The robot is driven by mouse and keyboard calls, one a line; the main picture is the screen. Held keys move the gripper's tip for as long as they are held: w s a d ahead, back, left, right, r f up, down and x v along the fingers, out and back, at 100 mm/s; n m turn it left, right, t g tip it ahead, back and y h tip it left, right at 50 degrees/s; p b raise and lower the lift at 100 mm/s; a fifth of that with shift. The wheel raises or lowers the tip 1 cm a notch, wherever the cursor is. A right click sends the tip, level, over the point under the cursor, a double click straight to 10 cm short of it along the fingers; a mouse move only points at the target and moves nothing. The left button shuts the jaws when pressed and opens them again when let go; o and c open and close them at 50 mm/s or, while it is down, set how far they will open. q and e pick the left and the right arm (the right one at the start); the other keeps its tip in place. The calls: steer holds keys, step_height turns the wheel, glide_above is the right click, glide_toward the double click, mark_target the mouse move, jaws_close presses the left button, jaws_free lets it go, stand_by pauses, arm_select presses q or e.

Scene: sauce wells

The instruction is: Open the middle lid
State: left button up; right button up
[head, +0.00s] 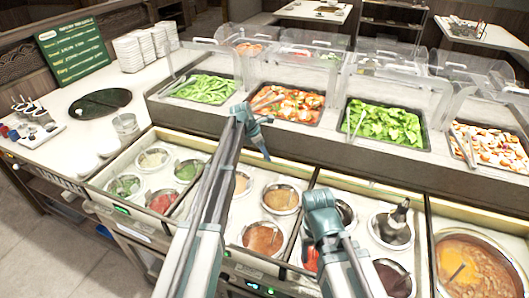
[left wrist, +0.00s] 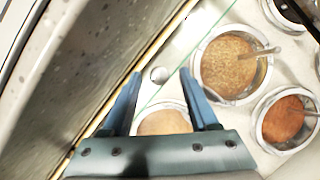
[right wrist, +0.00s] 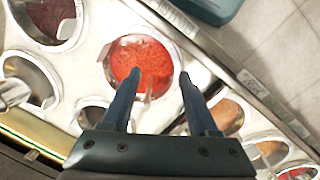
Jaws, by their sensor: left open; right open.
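The middle well section (head: 228,238) holds steel sauce pots, including a brown-orange sauce pot (head: 263,238). A clear pane edge (left wrist: 190,55) and a small round knob or hole (left wrist: 158,75) show in the left wrist view; I cannot tell whether this is the middle lid. My left gripper (head: 262,142) is open at the back of the middle section, its fingers on either side of that round spot. My right gripper (head: 318,222) is open above the front wells, with a red sauce pot (right wrist: 140,60) between its fingers in the right wrist view. Its fingertips are hidden in the head view.
Food trays, including a leafy green tray (head: 385,123), stand behind on a raised counter under clear guards (head: 380,60). A ladle pot (head: 393,228) sits right of my right gripper.

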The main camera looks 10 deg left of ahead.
arm_select(q)
steer(key=p+v, duration=1.1)
steer(key=v, duration=0.2)
steer(key=shift+p, duration=0.35)
steer(key=shift+a, duration=0.1)
steer(key=s+d+f+m+g+y+b, duration=0.1)
steer(key=s+d+m, duration=0.3)
steer(key=s+m, duration=0.5)
steer(key=s+d+f+m+y+b, duration=0.1)
steer(key=s+d+m, duration=0.4)
steer(key=s+m, duration=0.5)
steer(key=s+d+f+m+g+y+b, duration=0.1)
steer(key=s+d+m, duration=0.4)
steer(key=s, duration=1.3)
step_height(320, 180, down, 3)
steer(key=m+y+b, duration=0.1)
steer(key=m+y, duration=0.1)
steer(key=m, duration=0.2)
steer(key=shift+r+m+g, duration=0.2)
steer(key=shift+m+g, duration=0.1)
steer(key=shift+d, duration=0.25)
